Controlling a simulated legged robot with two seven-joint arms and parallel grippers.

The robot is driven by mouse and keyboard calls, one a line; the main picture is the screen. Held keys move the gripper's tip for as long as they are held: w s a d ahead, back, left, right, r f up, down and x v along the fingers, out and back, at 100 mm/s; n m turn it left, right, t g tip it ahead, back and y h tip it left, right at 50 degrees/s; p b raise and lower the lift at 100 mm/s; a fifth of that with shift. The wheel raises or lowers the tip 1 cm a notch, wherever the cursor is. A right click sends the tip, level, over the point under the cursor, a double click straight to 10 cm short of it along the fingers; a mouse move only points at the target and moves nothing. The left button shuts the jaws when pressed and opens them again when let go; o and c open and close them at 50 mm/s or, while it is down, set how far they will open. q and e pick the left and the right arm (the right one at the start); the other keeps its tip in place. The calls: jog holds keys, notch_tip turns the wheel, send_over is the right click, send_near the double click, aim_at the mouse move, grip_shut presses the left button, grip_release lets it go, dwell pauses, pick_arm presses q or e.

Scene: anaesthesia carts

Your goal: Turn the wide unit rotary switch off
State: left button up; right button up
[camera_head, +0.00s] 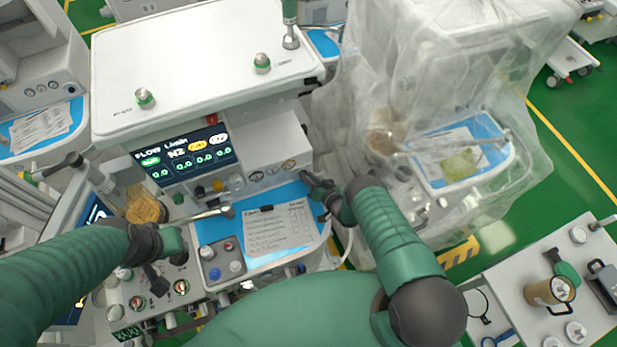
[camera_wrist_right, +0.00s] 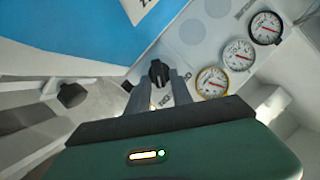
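The wide unit (camera_head: 190,70) is the white cart with a FLOW screen and a blue work surface. Its black rotary switch (camera_wrist_right: 159,72) shows in the right wrist view on a pale panel beside the gauges. My right gripper (camera_wrist_right: 156,84) points at the switch, its two fingers apart, with the switch at the gap between the tips; I cannot tell whether they touch it. In the head view my right gripper (camera_head: 312,182) is at the right end of the gauge panel and hides the switch. My left gripper (camera_head: 165,270) is over the lower-left knob panel; its fingers are unclear.
Round gauges (camera_wrist_right: 238,55) sit beside the switch. A paper sheet (camera_head: 275,230) lies on the blue work surface (camera_head: 215,229). A plastic-draped cart (camera_head: 430,60) stands close on the right. A white table (camera_head: 510,285) with a mug (camera_head: 549,291) is at lower right.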

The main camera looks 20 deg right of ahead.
jog(key=shift+c, duration=1.1)
jog(key=shift+r, duration=0.1)
grip_shut()
jog(key=shift+a+r+n+h, duration=0.1)
jog(key=shift+a+n+h, duration=0.15)
jog(key=shift+n+h, duration=0.65)
jog(key=n+b, duration=0.1)
jog(key=n+h+b, duration=0.1)
jog(key=n, duration=0.1)
jog(key=shift+a+h, duration=0.3)
jog(key=shift+a, duration=0.05)
jog(key=n+h+b, duration=0.1)
jog(key=n+b, duration=0.1)
jog(key=b, duration=0.1)
jog(key=shift+a+n+h, duration=0.35)
jog(key=shift+n+h, duration=0.05)
jog(key=shift+a+n+h+b, duration=0.15)
jog(key=shift+n+h+b, duration=0.4)
jog(key=shift+b, duration=0.55)
jog(key=shift+n+b, duration=0.4)
jog(key=shift+n, duration=0.05)
jog(key=shift+h, duration=0.25)
